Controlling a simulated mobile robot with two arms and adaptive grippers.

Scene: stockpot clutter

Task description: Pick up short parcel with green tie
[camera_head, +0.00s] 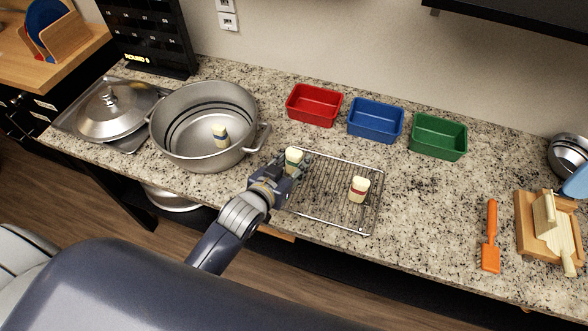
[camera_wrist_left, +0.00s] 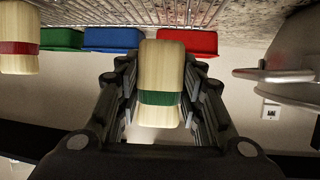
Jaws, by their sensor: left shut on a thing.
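The short parcel with the green tie (camera_wrist_left: 160,82) is a pale bundle with a green band. In the left wrist view it sits between the fingers of my left gripper (camera_wrist_left: 163,100), which is shut on it. In the head view the parcel (camera_head: 293,160) is at the left end of the wire rack (camera_head: 334,223), with my left gripper (camera_head: 285,172) around it. Whether it touches the rack is hard to tell. A similar parcel with a red tie (camera_head: 359,190) stands on the rack to the right. My right gripper is not in view.
A stockpot (camera_head: 182,151) holding a parcel with a blue tie (camera_head: 220,135) stands left of my gripper. Red (camera_head: 313,117), blue (camera_head: 374,134) and green (camera_head: 438,151) bins stand behind the rack. An orange brush (camera_head: 491,240) and wooden boards (camera_head: 528,222) lie to the right.

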